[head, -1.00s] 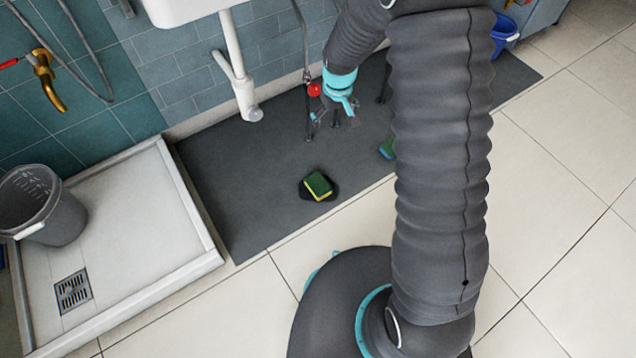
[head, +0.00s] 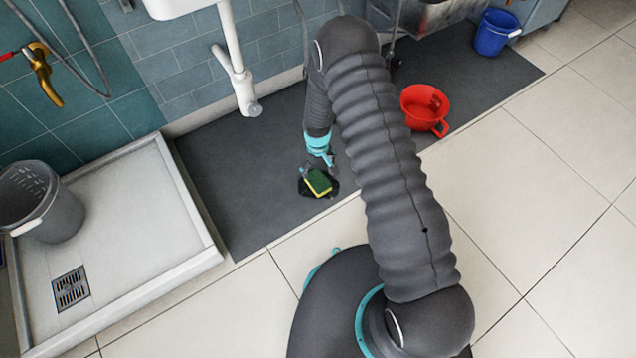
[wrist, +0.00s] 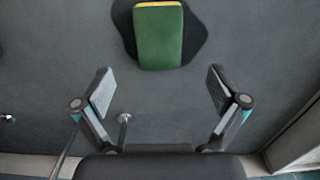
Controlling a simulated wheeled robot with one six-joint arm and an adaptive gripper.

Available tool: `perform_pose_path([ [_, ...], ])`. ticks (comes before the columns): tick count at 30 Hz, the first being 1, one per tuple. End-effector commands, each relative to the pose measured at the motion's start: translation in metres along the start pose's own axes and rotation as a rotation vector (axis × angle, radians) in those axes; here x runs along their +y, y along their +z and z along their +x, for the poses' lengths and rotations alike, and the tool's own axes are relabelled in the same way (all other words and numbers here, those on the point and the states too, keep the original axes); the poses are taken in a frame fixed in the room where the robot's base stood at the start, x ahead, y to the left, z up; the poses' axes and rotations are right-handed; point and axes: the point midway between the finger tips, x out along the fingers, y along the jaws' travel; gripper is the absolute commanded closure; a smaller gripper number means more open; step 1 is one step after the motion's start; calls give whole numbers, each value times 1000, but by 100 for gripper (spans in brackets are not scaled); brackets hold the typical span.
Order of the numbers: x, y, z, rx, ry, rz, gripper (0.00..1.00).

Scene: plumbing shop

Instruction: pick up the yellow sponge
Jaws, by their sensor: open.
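The yellow sponge (head: 319,181), yellow with a green top, lies on a black patch on the dark grey mat (head: 240,165). In the wrist view the sponge (wrist: 158,38) shows mostly its green face, with a thin yellow edge at the top. My gripper (wrist: 159,82) is open and empty. Its two fingers point towards the sponge and stand to either side of its width, with the sponge ahead of the tips. In the head view my gripper (head: 319,166) is close to the sponge's far side and partly hides the spot; contact cannot be told.
A red bucket (head: 425,107) stands on the mat right of my arm. A blue bucket (head: 491,33) is at the back right. At left are a shower tray (head: 125,215) and a grey bucket (head: 45,200). A white pipe (head: 238,70) hangs behind the mat. Tiled floor in front is clear.

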Motion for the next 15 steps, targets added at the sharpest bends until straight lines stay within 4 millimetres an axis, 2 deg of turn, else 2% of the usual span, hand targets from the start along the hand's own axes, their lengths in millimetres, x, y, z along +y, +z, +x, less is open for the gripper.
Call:
perform_pose_path([
  [3, 0, 1, 18, -2, -1, 0, 3],
  [11, 0, 2, 33, -1, 0, 1, 3],
  [15, 1, 8, 52, -3, -1, 1, 3],
])
